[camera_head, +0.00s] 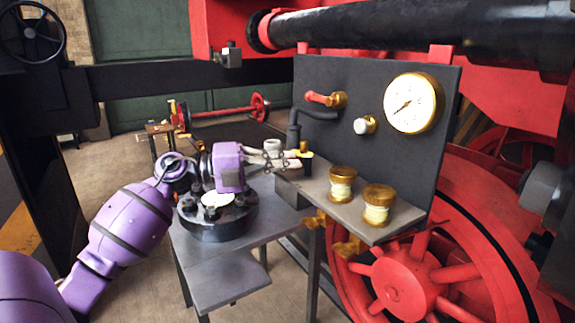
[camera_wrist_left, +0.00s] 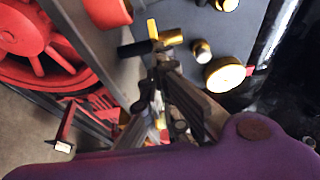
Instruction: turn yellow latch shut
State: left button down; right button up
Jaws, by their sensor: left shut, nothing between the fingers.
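The yellow latch (camera_head: 303,154) is a small yellow piece with a dark part under it, at the left end of the grey shelf in the head view. My left gripper (camera_head: 297,161) is shut and empty, reaching from the left with its fingertips right at the latch. In the left wrist view the closed fingertips (camera_wrist_left: 160,58) lie close to a yellow piece (camera_wrist_left: 153,29) beside a black bar. The fingers partly cover this spot, and I cannot tell whether they touch it. My right gripper is in neither view.
The dark panel (camera_head: 375,85) carries a round gauge (camera_head: 413,103), a red-handled valve (camera_head: 318,98) and a pale knob (camera_head: 364,125). Two brass-capped jars (camera_head: 343,184) stand on the shelf (camera_head: 388,233). A black flanged part (camera_head: 217,222) sits on the grey table below my left wrist.

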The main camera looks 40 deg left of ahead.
pick_arm(q)
jog(key=shift+w+a+m+g+h+b, duration=0.35)
jog(key=shift+a+m+g+h+b, duration=0.1)
jog(key=shift+a+m+g+h, duration=0.25)
jog(key=shift+w+a+m+g+h+b, duration=0.35)
jog(key=shift+a+m+g+h+b, duration=0.1)
jog(key=shift+m+g+h, duration=0.25)
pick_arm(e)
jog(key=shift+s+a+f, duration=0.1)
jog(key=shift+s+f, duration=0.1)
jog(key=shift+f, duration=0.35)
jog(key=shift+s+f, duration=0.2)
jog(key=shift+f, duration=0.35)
pick_arm(q)
jog(key=shift+w+a, duration=0.1)
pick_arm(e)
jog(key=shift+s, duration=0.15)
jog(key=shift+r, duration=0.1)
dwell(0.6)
